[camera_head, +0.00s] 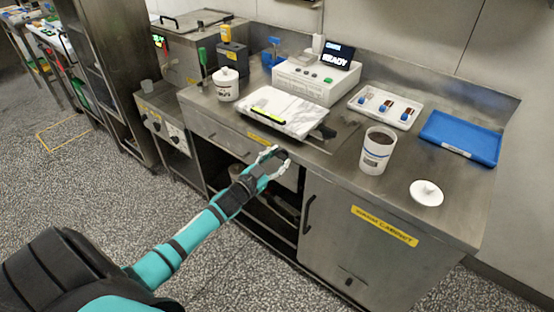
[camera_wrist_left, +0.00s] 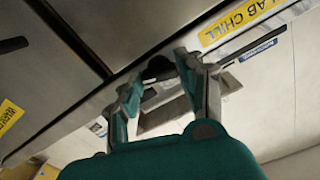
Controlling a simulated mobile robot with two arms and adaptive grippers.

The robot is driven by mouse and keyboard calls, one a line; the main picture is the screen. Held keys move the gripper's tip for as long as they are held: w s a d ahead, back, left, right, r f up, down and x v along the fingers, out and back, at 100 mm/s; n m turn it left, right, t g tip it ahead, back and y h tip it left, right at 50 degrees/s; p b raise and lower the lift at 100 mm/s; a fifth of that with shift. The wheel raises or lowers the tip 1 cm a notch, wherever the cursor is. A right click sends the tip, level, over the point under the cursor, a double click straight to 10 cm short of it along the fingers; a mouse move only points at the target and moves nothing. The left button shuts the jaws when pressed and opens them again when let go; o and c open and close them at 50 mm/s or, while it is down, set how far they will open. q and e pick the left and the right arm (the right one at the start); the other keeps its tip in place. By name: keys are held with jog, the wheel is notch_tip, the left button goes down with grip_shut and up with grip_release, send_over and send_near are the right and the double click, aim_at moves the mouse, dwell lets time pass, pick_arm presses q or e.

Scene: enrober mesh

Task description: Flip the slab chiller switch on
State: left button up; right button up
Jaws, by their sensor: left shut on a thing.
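The slab chiller switch seems to be the dark rounded knob (camera_wrist_left: 158,68) on the counter's front, between my left fingertips in the left wrist view. A yellow label reading "AB CHILL", cut off by the frame edge (camera_wrist_left: 243,20), is beside it. My left gripper (camera_head: 279,158) is at the counter's front edge, below the pale marble slab (camera_head: 290,108); it also shows in the left wrist view (camera_wrist_left: 157,72). Its fingers are shut on the dark knob. The fingers partly hide the knob, so I cannot tell its position. My right gripper is not in view.
On the counter stand a white machine (camera_head: 305,82) with a "READY" display (camera_head: 336,55), a lidded white pot (camera_head: 226,85), an open tub (camera_head: 376,150), a white lid (camera_head: 426,193) and a blue tray (camera_head: 462,137). A cabinet door with a handle (camera_head: 308,213) is close right of my gripper.

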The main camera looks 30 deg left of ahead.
pick_arm(q)
jog(key=m, duration=0.2)
jog(key=shift+m, duration=0.4)
jog(key=o, duration=1.2)
jog(key=shift+c, duration=0.2)
jog(key=shift+s+f, duration=0.1)
jog(key=shift+s, duration=0.4)
jog(key=s, duration=1.1)
jog(key=shift+a, duration=0.4)
